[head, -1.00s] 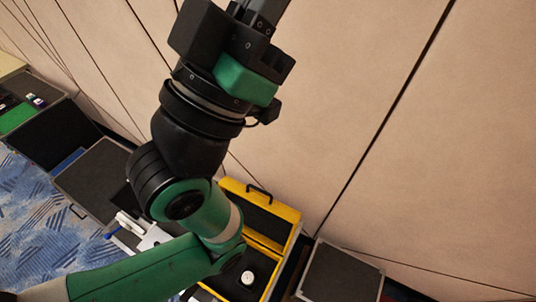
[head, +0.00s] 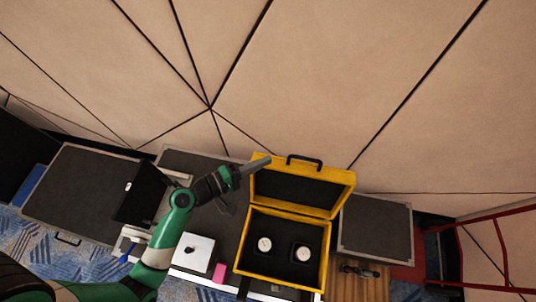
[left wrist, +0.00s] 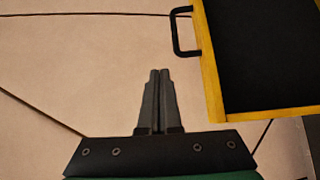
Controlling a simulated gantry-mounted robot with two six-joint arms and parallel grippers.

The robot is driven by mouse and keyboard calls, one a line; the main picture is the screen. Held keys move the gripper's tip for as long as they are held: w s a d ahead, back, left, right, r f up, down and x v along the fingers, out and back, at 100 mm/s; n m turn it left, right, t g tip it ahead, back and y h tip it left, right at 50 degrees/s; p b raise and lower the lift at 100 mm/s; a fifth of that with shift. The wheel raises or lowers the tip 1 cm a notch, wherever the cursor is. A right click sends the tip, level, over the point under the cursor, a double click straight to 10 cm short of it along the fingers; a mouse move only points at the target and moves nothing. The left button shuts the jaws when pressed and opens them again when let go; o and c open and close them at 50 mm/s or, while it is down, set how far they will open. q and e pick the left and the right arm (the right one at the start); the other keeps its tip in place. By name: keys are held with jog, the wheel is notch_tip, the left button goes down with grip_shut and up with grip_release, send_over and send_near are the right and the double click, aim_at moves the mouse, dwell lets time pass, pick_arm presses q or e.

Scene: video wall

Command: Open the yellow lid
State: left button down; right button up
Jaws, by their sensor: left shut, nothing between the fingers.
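The yellow lid (head: 335,194) belongs to a yellow case (head: 239,258). The lid stands raised at the back of the case, with a black handle (head: 304,160) on its top edge and a dark inner face. The case is open and two round white items (head: 265,245) sit in its dark lining. My left gripper (head: 266,161) is shut and empty near the lid's upper left corner. In the left wrist view its fingers (left wrist: 158,78) are together, apart from the lid (left wrist: 211,95) in that picture. My right gripper is not in view.
A white box (head: 192,253) and a pink block (head: 219,273) stand left of the case. A dark laptop-like panel (head: 143,193) is further left. A grey-topped case (head: 375,228) stands at the right. The beige wall (head: 330,70) rises behind.

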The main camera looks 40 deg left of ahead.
aim_at(283, 160)
pick_arm(q)
notch_tip(283, 160, down, 4)
jog(key=s+n, duration=0.1)
jog(key=s, duration=0.1)
jog(key=shift+y, duration=0.6)
jog(key=x, duration=1)
jog(key=shift+w+a+r, duration=0.15)
jog(key=shift+a, duration=0.1)
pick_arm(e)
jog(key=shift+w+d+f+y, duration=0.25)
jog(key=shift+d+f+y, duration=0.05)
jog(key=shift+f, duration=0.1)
